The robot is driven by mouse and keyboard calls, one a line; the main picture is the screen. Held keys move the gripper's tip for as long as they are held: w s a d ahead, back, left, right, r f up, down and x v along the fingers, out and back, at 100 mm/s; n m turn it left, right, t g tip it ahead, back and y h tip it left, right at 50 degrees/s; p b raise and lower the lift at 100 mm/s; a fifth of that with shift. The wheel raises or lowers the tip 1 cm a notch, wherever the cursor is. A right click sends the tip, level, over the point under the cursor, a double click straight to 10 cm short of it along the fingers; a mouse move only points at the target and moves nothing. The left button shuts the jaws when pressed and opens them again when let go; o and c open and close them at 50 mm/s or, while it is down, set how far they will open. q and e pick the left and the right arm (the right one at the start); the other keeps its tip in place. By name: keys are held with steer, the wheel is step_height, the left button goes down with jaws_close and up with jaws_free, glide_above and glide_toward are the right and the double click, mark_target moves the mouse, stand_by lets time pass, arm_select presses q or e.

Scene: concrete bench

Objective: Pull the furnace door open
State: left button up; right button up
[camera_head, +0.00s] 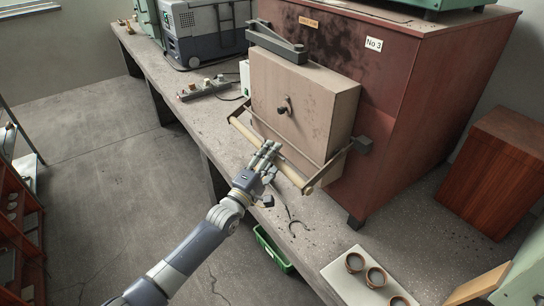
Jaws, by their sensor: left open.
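The furnace (418,75) is a rust-red cabinet marked "No 3" on the concrete bench. Its door (310,112) is a thick beige block with a small dark knob, sitting against the furnace front. A pale round handle bar (290,175) runs across below the door, held by dark side brackets. My left gripper (266,155) is open, with its fingers over the middle of the bar in this view. The fingers hide that part of the bar, and I cannot tell whether they touch it. My right gripper is not in view.
A grey and blue machine (205,35) and a power strip (210,88) stand left on the bench. Tongs (291,220) lie below the handle. A white board (340,275) with several brown rings is at the front right. A green crate (272,249) is below the bench edge.

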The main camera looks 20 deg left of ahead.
arm_select(q)
jaws_close()
steer(key=shift+s+a+r+p, duration=0.15)
steer(key=shift+r+p, duration=0.45)
steer(key=shift+r, duration=0.2)
steer(key=shift+f, duration=0.3)
steer(key=r, duration=0.1)
steer(key=r+p, duration=0.1)
steer(key=r, duration=0.1)
steer(key=s+a+r+p, duration=0.1)
steer(key=r, duration=0.1)
steer(key=shift+r, duration=0.1)
